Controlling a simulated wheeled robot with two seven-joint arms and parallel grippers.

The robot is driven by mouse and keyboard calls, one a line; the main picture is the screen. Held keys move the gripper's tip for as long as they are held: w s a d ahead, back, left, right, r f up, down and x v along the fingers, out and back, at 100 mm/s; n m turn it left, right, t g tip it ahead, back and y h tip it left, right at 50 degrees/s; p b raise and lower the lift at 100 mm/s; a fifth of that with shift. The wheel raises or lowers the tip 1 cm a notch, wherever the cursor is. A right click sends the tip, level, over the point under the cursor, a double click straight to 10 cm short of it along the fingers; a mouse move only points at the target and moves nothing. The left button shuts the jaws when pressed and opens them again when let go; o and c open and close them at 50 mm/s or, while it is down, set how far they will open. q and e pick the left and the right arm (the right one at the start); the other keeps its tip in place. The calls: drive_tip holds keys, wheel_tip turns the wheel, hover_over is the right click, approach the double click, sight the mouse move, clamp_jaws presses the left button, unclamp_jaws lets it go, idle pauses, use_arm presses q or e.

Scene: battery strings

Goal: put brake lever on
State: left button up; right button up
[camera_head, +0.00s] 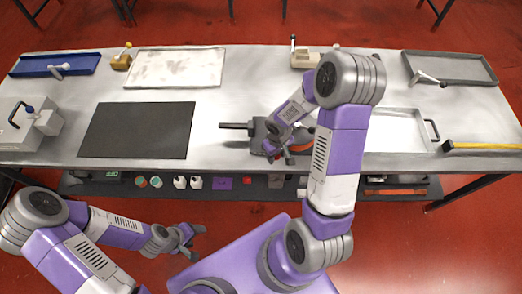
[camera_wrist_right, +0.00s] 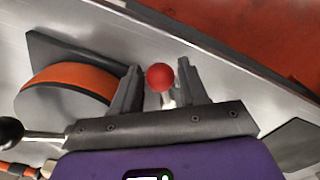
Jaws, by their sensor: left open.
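A lever with a red ball knob (camera_wrist_right: 160,77) shows in the right wrist view, with a short pale stem below the ball. My right gripper (camera_wrist_right: 158,80) has one finger on each side of the ball, with narrow gaps between, so it looks open around it. In the head view my right gripper (camera_head: 276,154) is low at the front of a dark grey machine (camera_head: 259,129) with a shaft to its left. Its orange-banded drum (camera_wrist_right: 68,90) lies beside the fingers in the wrist view. My left gripper (camera_head: 188,238) is open and empty in front of the table.
A black mat (camera_head: 138,130) lies left of the machine. Levers rest by a blue tray (camera_head: 84,62) and a grey tray (camera_head: 470,67). A white box (camera_head: 20,132), pale tray (camera_head: 175,66) and yellow strip (camera_head: 485,146) are on the table. My right arm covers part of the machine.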

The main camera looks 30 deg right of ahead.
drive_tip(key=shift+o, duration=0.8)
wheel_tip(320, 180, up, 7)
drive_tip(key=p, duration=0.5)
drive_tip(key=shift+r, duration=0.1)
